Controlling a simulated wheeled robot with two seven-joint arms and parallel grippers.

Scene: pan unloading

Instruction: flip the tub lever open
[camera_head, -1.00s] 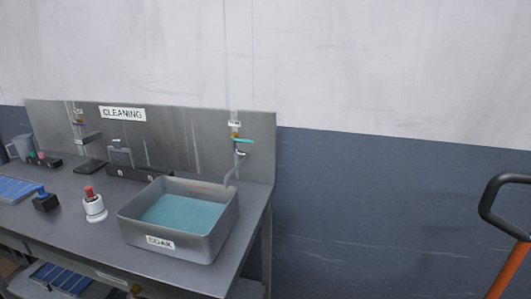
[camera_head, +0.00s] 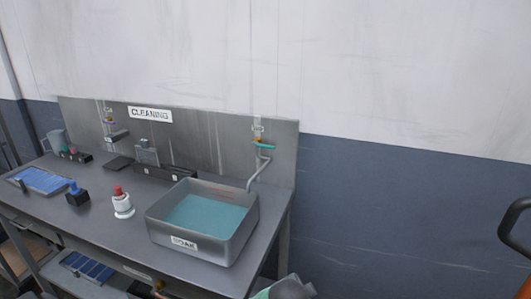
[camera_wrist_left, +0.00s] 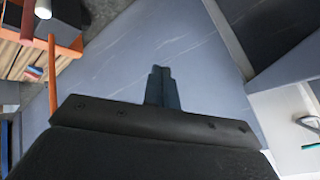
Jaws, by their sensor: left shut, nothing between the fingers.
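The teal tub lever (camera_head: 264,146) sits on the tap at the right end of the bench's back panel, above the SOAK tub (camera_head: 236,232). The lever points out to the right, across the pipe. The tub holds teal liquid. My left gripper (camera_wrist_left: 160,72) shows in the left wrist view with its fingers together and empty, apart from the lever. A small teal piece (camera_wrist_left: 311,146) at that view's right edge looks like the lever.
The bench (camera_head: 130,238) also carries a white bottle with a red top (camera_head: 122,203), a blue-handled item (camera_head: 77,193) and a blue tray (camera_head: 40,180). A grey and teal shape (camera_head: 287,289) cuts into the bottom edge. A dark handle (camera_head: 512,225) stands at the right.

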